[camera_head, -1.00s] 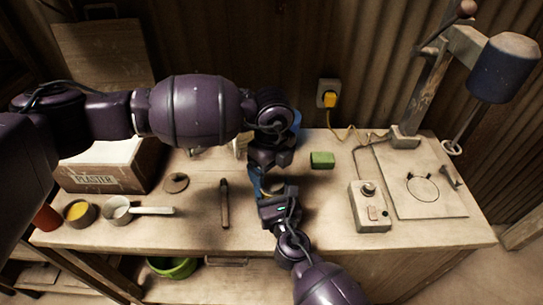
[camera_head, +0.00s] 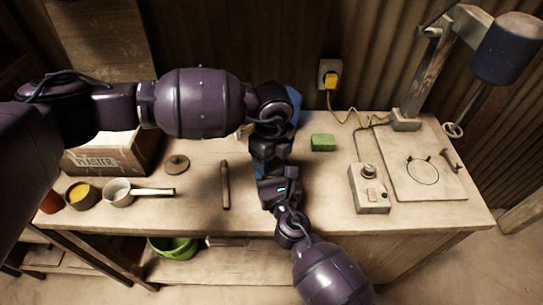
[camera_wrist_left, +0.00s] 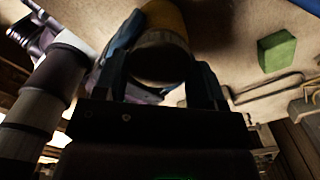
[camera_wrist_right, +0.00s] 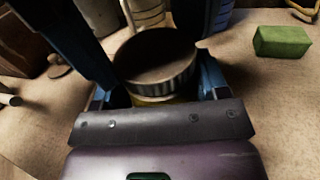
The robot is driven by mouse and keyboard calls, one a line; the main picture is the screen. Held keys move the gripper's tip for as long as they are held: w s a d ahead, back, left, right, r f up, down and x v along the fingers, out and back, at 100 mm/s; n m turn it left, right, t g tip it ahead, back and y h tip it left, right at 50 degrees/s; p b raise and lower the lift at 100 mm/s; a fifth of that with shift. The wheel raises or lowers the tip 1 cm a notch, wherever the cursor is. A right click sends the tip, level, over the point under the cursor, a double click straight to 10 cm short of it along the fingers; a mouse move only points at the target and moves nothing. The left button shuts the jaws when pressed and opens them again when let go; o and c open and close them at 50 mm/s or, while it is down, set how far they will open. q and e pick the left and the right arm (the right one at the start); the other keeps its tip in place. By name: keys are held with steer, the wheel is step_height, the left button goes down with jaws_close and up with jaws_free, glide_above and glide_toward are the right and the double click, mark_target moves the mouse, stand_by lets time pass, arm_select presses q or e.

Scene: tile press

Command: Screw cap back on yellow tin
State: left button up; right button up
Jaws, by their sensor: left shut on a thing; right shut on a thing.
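The yellow tin (camera_wrist_right: 150,100) shows as a narrow yellow band under the grey ribbed cap (camera_wrist_right: 158,62) in the right wrist view. The cap sits on or right at the tin's top; I cannot tell whether it is threaded. In the left wrist view the cap (camera_wrist_left: 160,62) is a dark disc between my left fingers, with the yellow tin (camera_wrist_left: 166,18) beyond it. My left gripper (camera_head: 266,172) is shut on the cap from above. My right gripper (camera_head: 270,188) is shut on the tin from the front. In the head view, the grippers mostly hide both.
A dark rod (camera_head: 225,185) lies on the workbench left of my grippers, a green block (camera_head: 323,142) to the right. A control box (camera_head: 369,190) and a lamp-like press (camera_head: 505,50) stand further right. A plaster box (camera_head: 110,155), cups and a round lid (camera_head: 177,163) are left.

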arm_select(q)
steer(key=m, duration=1.3)
steer(key=shift+m, duration=0.4)
steer(key=o, duration=1)
steer(key=shift+d, duration=0.1)
